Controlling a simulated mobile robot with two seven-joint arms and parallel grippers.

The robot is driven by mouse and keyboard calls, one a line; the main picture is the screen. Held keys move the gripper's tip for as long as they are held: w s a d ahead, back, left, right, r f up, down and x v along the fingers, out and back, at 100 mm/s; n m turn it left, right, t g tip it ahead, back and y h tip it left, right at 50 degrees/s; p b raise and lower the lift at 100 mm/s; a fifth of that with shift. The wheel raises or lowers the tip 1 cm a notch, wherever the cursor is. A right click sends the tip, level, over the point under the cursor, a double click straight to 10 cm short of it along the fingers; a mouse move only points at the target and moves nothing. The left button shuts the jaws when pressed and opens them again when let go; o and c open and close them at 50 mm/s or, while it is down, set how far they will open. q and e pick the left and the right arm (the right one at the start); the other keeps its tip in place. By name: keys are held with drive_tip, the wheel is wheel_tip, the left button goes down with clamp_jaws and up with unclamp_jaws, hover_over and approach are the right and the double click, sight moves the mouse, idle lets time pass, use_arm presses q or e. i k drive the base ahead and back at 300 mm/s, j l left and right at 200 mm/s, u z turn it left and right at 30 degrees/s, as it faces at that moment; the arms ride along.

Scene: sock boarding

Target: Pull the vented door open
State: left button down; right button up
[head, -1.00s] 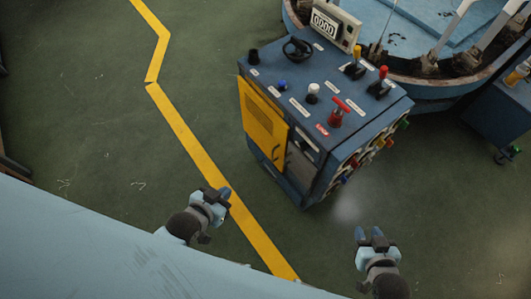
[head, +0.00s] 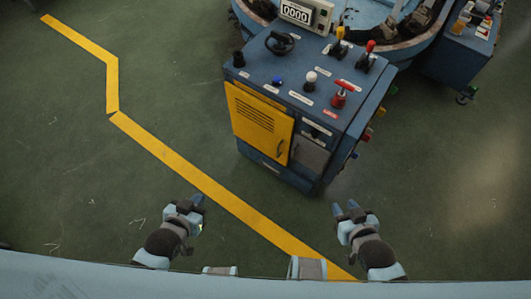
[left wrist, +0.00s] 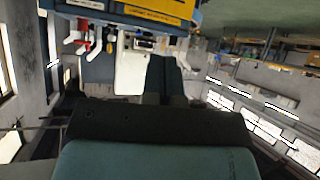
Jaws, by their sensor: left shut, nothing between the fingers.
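The vented door (head: 258,122) is a yellow panel with dark slots on the front of the blue control cabinet (head: 315,150). It looks closed, with a dark handle (head: 278,149) near its lower right edge. My left gripper (head: 198,201) is shut and empty, below and left of the door, well apart from it. In the left wrist view its two dark fingers (left wrist: 166,75) lie side by side. My right gripper (head: 345,208) is below and right of the cabinet, apart from it, touching nothing. Whether its fingers are parted is unclear.
The cabinet top carries a black handwheel (head: 281,43), a red handle (head: 342,91), levers and a counter display (head: 300,12). A round blue basin (head: 376,18) stands behind. Yellow floor tape (head: 190,172) crosses the green floor, which is clear before the cabinet.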

sight(266, 128)
drive_tip(key=k+j, duration=0.1)
drive_tip(key=j, duration=1)
drive_tip(key=i+j, duration=0.2)
drive_tip(key=j, duration=0.15)
drive_tip(key=i+j, duration=0.25)
